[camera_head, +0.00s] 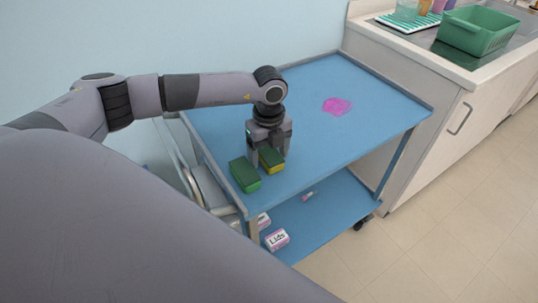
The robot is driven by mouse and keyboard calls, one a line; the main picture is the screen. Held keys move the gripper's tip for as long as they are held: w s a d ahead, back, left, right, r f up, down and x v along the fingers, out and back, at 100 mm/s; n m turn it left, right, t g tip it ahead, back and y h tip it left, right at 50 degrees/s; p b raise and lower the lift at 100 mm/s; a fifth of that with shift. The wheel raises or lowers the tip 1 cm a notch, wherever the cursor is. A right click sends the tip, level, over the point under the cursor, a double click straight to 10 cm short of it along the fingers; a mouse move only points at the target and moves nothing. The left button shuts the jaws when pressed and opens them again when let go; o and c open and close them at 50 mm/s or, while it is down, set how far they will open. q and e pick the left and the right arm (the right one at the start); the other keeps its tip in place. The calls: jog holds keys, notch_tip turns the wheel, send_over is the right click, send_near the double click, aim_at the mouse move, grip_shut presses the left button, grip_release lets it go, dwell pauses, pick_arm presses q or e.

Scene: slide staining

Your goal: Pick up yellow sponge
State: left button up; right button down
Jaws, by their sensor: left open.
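A yellow sponge (273,168) with a dark green top lies on the blue cart top, near its front left corner. My left gripper (267,158) points down over it, open, with its fingers at either side of the sponge. The fingers hide part of the sponge, and I cannot tell whether they touch it. A green sponge (245,175) lies just to the left of it, close to the left finger. My right gripper is not in view.
The blue cart top (350,148) has a raised rim and is mostly clear. A pink patch (337,105) lies towards its back right. A lower shelf (325,222) holds small boxes (277,239). A counter with a green basin (478,32) stands at the right.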

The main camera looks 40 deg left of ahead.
aim_at(269, 152)
pick_arm(q)
jog(key=c, duration=1)
jog(key=shift+r, duration=0.1)
notch_tip(269, 152, up, 20)
jog(key=shift+f+b, duration=0.1)
jog(key=shift+b, duration=0.35)
jog(key=o, duration=0.3)
jog(key=shift+c, duration=1.3)
